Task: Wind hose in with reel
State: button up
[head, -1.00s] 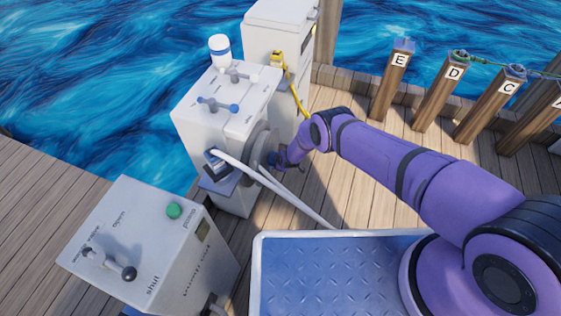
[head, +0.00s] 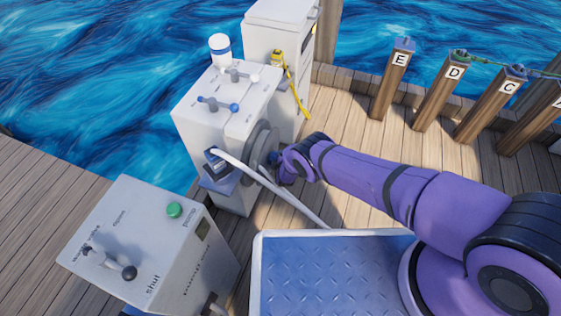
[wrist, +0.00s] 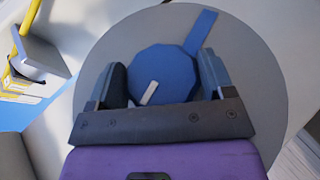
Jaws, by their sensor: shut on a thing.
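The reel is a grey disc (head: 262,142) on the right side of a white cabinet (head: 192,112). In the wrist view the disc (wrist: 258,75) fills the background. A blue crank arm (wrist: 203,30) runs up and right from a blue faceted knob (wrist: 158,66). My gripper (wrist: 163,80) is shut on this knob, one finger on each side; in the head view my gripper (head: 283,167) is at the disc's right edge, partly hidden by my wrist. The white hose (head: 295,203) runs from a bracket on the cabinet down to the right toward the deck.
A white control box (head: 150,245) with a green button stands at front left. A taller white cabinet (head: 275,30) with a yellow nozzle (head: 277,58) stands behind. Lettered wooden posts (head: 392,80) line the far edge at right. Clear deck lies between.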

jog(key=o, duration=0.9)
jog(key=shift+v, duration=5.4)
jog(key=shift+w, duration=0.1)
